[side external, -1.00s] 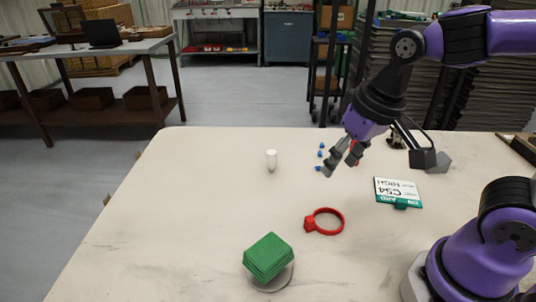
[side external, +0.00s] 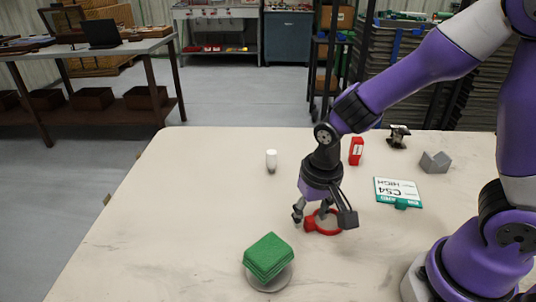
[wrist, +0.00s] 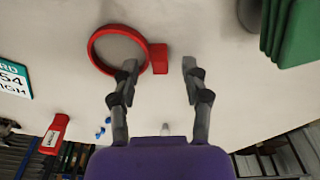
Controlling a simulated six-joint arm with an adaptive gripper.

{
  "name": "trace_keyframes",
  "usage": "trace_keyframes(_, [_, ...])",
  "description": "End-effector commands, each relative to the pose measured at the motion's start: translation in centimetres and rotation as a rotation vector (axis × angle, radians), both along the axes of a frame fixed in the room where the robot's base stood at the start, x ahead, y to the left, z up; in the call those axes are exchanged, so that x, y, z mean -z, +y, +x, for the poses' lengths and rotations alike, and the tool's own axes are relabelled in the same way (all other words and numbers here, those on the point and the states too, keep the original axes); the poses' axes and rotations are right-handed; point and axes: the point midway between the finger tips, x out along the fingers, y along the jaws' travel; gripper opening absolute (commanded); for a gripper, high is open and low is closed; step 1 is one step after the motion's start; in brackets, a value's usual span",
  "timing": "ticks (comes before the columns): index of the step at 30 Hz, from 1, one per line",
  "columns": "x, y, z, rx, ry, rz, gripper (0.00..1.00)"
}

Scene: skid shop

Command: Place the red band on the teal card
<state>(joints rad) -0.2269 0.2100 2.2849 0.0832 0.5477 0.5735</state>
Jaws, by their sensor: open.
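The red band (side external: 323,228), a ring with a small block on one side, lies on the table. In the wrist view the band (wrist: 92,52) shows its block (wrist: 158,58) between my open fingertips, seen from above. My gripper (side external: 310,216) is open over the band, and its fingers hide part of the ring. In the wrist view my gripper (wrist: 160,66) has its left finger overlapping the ring's edge; I cannot tell whether it touches.
A green stack (side external: 268,256) on a round grey base stands at the front. A white cylinder (side external: 271,161), a red box (side external: 356,151), a grey block (side external: 435,162) and a dark metal part (side external: 398,137) stand farther back. Small blue pieces (wrist: 103,130) lie near the red box. The left table area is clear.

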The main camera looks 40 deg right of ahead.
Motion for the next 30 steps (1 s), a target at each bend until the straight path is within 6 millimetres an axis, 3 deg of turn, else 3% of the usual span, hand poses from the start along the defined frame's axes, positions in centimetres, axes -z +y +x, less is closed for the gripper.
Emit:
trace_keyframes(9, [0.85,-0.05,0.09,-0.001,0.000,0.000,0.53])
trace_keyframes(13, [0.83,-0.05,0.09,-0.001,0.000,0.000,0.09])
trace_keyframes(15, [0.83,-0.05,0.09,-0.001,0.000,0.000,0.00])
trace_keyframes(30, [0.01,-0.02,0.16,-0.001,-0.003,0.001,0.00])
